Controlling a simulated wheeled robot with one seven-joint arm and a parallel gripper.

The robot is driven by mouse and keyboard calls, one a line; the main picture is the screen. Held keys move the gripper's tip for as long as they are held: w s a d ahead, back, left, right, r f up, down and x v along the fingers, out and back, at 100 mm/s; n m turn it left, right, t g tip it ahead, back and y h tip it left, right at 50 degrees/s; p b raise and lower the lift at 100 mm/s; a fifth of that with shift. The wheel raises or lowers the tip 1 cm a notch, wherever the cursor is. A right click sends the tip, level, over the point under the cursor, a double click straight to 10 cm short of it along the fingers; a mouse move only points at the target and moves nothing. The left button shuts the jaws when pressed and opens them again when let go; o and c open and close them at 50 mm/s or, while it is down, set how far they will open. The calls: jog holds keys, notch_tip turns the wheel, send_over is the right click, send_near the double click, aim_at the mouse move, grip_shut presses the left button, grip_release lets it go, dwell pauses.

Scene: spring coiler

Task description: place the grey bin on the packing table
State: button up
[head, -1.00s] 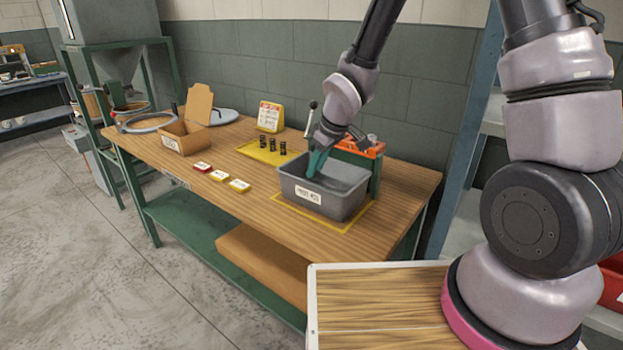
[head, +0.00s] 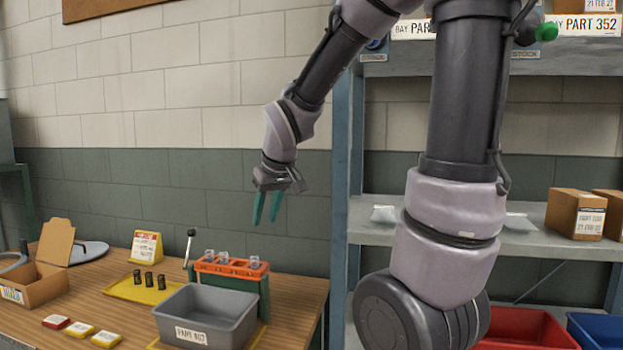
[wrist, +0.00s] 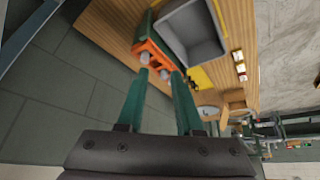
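The grey bin (head: 213,311), labelled on its front, sits upright on the wooden packing table (head: 293,334), at or over a yellow-outlined area near the table's right end. In the wrist view the bin (wrist: 193,32) shows at the top and looks empty. My gripper (head: 266,222) is raised well above the table, up and to the right of the bin and apart from it. Its two green fingers are spread with nothing between them, as the wrist view also shows (wrist: 158,80).
An orange-topped green fixture (head: 231,268) with a lever stands right behind the bin. A yellow mat (head: 133,290) with small black parts, a yellow sign (head: 146,246), a cardboard box (head: 43,279) and small cards (head: 79,330) lie to the left. Shelving (head: 540,243) stands at right.

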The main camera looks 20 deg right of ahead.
jog(key=s+d+r+m+t, duration=0.1)
jog(key=s+d+r+m, duration=0.2)
jog(key=s+r, duration=0.2)
jog(key=s+d+r+m+y, duration=0.1)
jog(key=s+d+r+m, duration=0.2)
jog(key=s, duration=0.4)
jog(key=shift+s+r+m+t, duration=0.3)
jog(key=shift+s+r+t, duration=0.1)
jog(key=shift+r, duration=0.45)
